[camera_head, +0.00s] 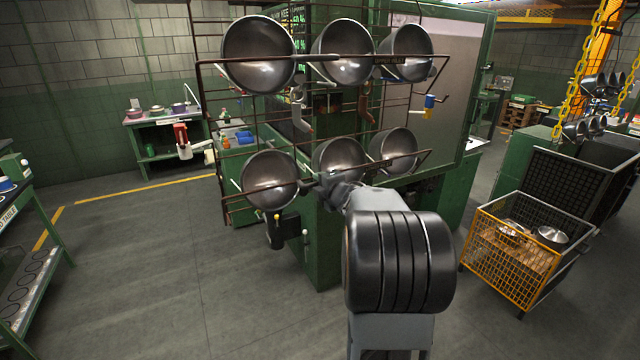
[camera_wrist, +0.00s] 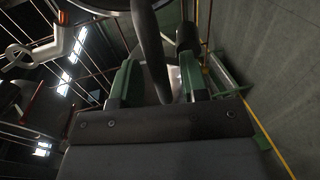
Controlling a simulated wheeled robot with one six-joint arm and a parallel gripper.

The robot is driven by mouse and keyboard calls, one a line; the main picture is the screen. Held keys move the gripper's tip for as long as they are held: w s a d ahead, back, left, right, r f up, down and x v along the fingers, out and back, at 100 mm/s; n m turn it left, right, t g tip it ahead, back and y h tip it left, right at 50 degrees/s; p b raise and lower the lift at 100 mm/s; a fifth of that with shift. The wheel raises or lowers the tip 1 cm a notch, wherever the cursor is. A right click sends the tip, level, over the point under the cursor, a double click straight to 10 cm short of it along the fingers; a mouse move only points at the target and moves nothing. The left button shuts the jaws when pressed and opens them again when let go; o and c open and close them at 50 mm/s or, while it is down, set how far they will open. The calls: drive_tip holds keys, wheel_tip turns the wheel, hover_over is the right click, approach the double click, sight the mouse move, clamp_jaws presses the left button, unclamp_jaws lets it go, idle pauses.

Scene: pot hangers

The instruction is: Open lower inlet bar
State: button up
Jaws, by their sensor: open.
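The lower inlet bar (camera_head: 310,182) is a thin dark bar across the front of the lower row of pots on a wire rack. It looks closed across the pots. My gripper (camera_head: 328,184) is at the bar, in front of the middle lower pot (camera_head: 338,158); my own arm hides part of this. In the wrist view my gripper (camera_wrist: 157,75) is open, with one finger on each side of a dark bar (camera_wrist: 150,45). I cannot tell whether either finger touches it.
Steel pots hang in an upper row (camera_head: 258,55) behind the upper bar (camera_head: 330,58). A green machine (camera_head: 325,235) stands behind the rack. A yellow mesh crate (camera_head: 510,260) with pans is at the right.

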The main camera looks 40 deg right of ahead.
drive_tip(key=shift+w, duration=0.35)
clamp_jaws()
idle(0.4)
